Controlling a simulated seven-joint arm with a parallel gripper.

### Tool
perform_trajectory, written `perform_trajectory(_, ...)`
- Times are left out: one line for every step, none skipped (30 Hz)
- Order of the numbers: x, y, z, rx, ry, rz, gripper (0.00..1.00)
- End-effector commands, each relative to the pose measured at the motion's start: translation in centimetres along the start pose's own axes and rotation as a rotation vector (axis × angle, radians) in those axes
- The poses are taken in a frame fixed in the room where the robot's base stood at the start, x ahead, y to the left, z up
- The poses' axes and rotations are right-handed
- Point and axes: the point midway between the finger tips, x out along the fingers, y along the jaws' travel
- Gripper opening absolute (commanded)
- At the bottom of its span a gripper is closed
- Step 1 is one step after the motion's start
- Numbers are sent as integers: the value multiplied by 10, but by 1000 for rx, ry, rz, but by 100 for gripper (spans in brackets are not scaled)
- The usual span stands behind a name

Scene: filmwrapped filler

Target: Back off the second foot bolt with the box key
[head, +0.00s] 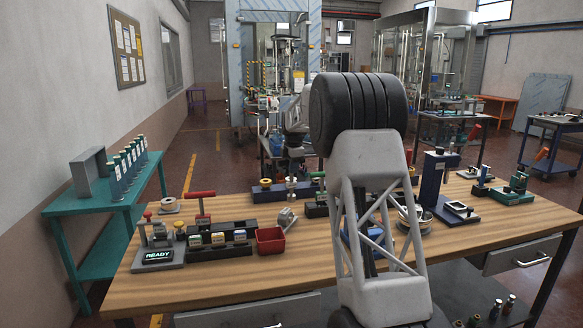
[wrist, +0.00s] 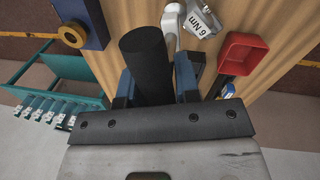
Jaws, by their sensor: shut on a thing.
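My gripper (wrist: 150,88) has its blue fingers shut on a thick black cylindrical handle (wrist: 146,52), which I take for the box key. The handle's working end is out of sight, and I cannot tell whether it touches a bolt. A pale metal piece (wrist: 173,22) shows right beside the handle. In the head view my gripper (head: 295,148) is small and partly hidden behind my own arm, above the far side of the bench. Below it stands a pale upright part (head: 291,187) by a dark blue block (head: 264,193). I cannot make out the second foot bolt.
A grey piece marked 6 Nm (wrist: 198,28) and a red bin (wrist: 243,53) lie close to the right of the fingers. A module rack (head: 219,240) and a READY display (head: 158,256) stand at the bench's left. The bench (head: 240,285) is clear along its front.

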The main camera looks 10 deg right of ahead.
Motion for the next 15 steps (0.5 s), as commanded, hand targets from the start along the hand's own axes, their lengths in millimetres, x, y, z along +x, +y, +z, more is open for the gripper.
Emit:
perform_trajectory(-1, 0, 0, 0, 0, 1, 0)
perform_trajectory(-1, 0, 0, 0, 0, 1, 0)
perform_trajectory(0, 0, 0, 0, 0, 0, 0)
perform_trajectory(0, 0, 0, 0, 0, 0, 0)
perform_trajectory(0, 0, 0, 0, 0, 0, 0)
perform_trajectory(1, 0, 0, 0, 0, 0, 0)
perform_trajectory(3, 0, 0, 0, 0, 0, 0)
perform_trajectory(4, 0, 0, 0, 0, 0, 0)
perform_trajectory(6, -1, 0, 0, 0, 0, 0)
perform_trajectory(7, -1, 0, 0, 0, 0, 0)
perform_trajectory(9, -1, 0, 0, 0, 0, 0)
perform_trajectory(11, -2, 0, 0, 0, 0, 0)
perform_trajectory(13, -2, 0, 0, 0, -1, 0)
perform_trajectory(16, -2, 0, 0, 0, -1, 0)
perform_trajectory(18, -3, 0, 0, 0, -1, 0)
